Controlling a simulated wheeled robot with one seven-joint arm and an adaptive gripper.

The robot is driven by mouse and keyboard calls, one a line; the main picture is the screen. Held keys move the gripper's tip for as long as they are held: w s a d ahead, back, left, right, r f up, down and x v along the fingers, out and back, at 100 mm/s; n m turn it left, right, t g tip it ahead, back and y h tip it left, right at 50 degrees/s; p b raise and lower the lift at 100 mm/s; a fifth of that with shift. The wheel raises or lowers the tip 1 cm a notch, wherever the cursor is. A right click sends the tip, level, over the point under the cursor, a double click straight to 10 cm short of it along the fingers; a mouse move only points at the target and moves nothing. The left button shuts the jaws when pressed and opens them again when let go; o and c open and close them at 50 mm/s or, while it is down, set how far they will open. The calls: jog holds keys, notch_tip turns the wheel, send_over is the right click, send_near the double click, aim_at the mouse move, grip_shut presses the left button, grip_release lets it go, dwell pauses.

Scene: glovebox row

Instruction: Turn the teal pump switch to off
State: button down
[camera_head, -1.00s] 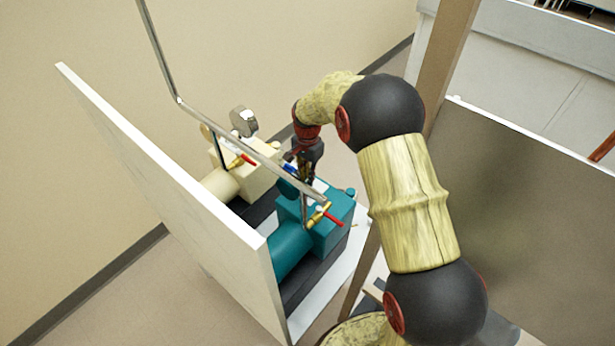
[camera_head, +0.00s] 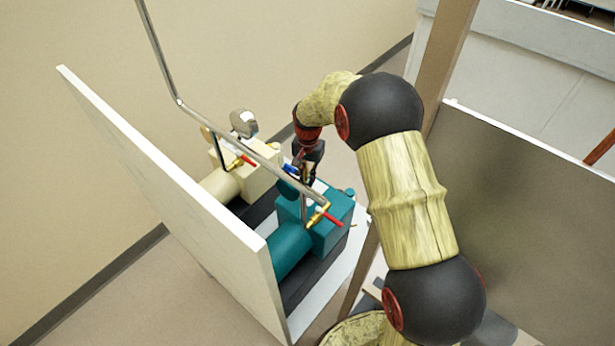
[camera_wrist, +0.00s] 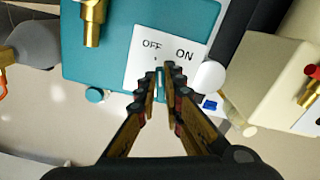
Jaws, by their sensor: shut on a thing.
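The teal pump (camera_head: 325,237) stands behind the white panel in the head view. Its teal housing (camera_wrist: 112,45) fills the upper left of the wrist view. A white plate (camera_wrist: 137,65) on it reads OFF on the left and ON on the right. My gripper (camera_wrist: 162,77) has its fingertips close together over this plate, below and between the two words, shut on the small switch. The fingers hide most of the switch, so I cannot tell which way it points. In the head view my gripper (camera_head: 303,172) is above the teal pump, partly behind a metal pipe.
A cream pump (camera_head: 247,172) with a round gauge (camera_head: 243,122) stands beside the teal one. The bent metal pipe (camera_head: 228,134) crosses in front of both. The white panel (camera_head: 170,180) is on the left. A brass valve with a red handle (camera_head: 330,217) is near my gripper.

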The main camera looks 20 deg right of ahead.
jog(key=shift+d+n, duration=0.1)
jog(key=shift+n, duration=1)
jog(key=c, duration=2)
grip_release()
jog(key=shift+c, duration=0.2)
jog(key=shift+o, duration=0.6)
jog(key=shift+r, duration=0.15)
notch_tip(320, 180, up, 12)
jog(key=shift+n, duration=0.4)
